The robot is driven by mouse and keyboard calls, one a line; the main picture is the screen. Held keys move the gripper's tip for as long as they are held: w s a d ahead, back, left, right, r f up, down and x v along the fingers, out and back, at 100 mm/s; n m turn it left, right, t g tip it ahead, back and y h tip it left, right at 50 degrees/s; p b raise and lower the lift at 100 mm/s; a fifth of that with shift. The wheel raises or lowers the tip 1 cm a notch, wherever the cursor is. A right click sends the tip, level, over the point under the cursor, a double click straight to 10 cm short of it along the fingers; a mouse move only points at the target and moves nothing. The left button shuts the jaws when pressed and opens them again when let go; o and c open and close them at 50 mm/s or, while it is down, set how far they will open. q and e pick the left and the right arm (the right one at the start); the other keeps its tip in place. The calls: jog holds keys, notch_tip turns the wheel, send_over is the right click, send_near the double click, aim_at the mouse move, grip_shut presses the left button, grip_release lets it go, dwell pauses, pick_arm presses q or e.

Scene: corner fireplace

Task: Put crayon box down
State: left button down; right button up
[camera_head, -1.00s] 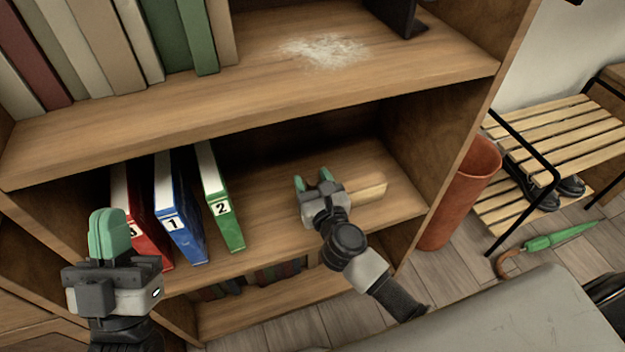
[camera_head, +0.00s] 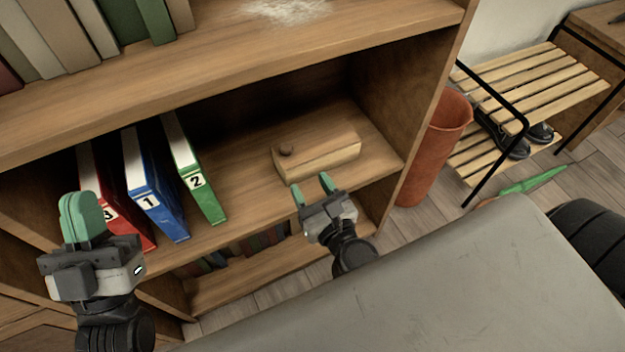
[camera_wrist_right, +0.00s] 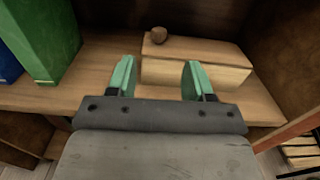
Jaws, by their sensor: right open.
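The crayon box, a light wooden box (camera_head: 322,152) with a small round brown knob near its left end, rests on the middle shelf (camera_head: 262,200). The box also shows in the right wrist view (camera_wrist_right: 197,62), just beyond the fingertips. My right gripper (camera_head: 313,188) is open and empty in front of the box, near the shelf's front edge. In the right wrist view its fingers (camera_wrist_right: 157,80) stand apart with nothing between them. My left gripper (camera_head: 82,218) is at the far left, before the red binder, its green fingers together with nothing visible between them.
Red (camera_head: 137,235), blue (camera_head: 152,200) and green (camera_head: 196,180) binders stand left of the box. The shelf between the green binder and the box is clear. A reddish cylinder bin (camera_head: 436,148) and a slatted shoe bench (camera_head: 540,85) are at right.

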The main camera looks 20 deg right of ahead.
jog(key=s+r+m+t+y, duration=0.2)
jog(key=r+m+t+y, duration=0.1)
jog(key=r+m, duration=0.8)
jog(key=s+a+r+m+t+y, duration=0.1)
jog(key=r+m, duration=0.9)
jog(key=m, duration=1.2)
jog(key=s+t+y, duration=0.1)
jog(key=t+y, duration=0.1)
jog(key=t, duration=0.1)
jog(key=shift+s+r+m+t+y, duration=0.15)
jog(key=shift+r+m+t+y, duration=0.15)
jog(key=shift+r+t+y, duration=0.1)
